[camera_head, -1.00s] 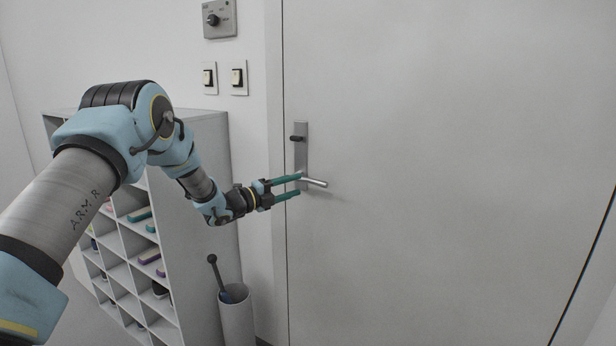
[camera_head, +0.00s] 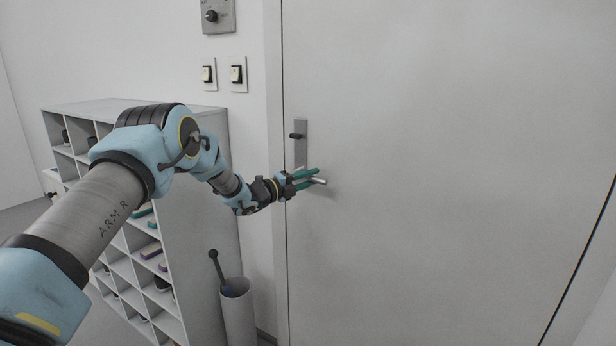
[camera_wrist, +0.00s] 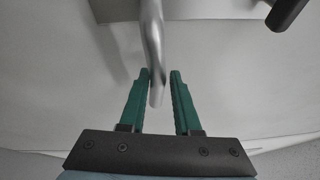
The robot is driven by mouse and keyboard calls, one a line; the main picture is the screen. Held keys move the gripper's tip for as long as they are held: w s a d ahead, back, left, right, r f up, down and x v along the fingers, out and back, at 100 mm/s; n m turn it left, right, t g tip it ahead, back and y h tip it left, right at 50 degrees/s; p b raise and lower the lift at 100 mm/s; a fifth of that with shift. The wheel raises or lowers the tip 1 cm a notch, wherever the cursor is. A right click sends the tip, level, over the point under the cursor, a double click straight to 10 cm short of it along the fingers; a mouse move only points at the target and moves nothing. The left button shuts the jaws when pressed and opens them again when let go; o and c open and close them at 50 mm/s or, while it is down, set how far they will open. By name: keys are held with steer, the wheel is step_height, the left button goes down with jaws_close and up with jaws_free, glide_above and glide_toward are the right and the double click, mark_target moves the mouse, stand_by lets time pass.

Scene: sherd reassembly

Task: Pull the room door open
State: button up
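The room door (camera_head: 450,150) is a large pale grey panel and looks closed in its frame. On its left side is a metal plate with a silver lever handle (camera_head: 322,181). My gripper (camera_head: 315,177), with two green fingers, is at the lever, with the lever's free end showing past them. In the wrist view the lever (camera_wrist: 153,50) runs down between my fingers (camera_wrist: 161,75). It lies close against the left finger, and a narrow gap shows at the right finger. The fingers are apart; I see no firm grip. The lever's inner end is partly hidden by my fingers.
A pigeonhole shelf (camera_head: 190,180) with small items stands left of the door, beside my arm. A grey bin (camera_head: 237,312) holding a dark-knobbed stick stands on the floor by the frame. Light switches (camera_head: 238,74) and a dial panel (camera_head: 217,14) are on the wall. A dark knob (camera_head: 297,136) sits above the lever.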

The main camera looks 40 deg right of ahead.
jaws_close()
steer(key=shift+r, duration=0.1)
steer(key=shift+r, duration=0.2)
stand_by(0.7)
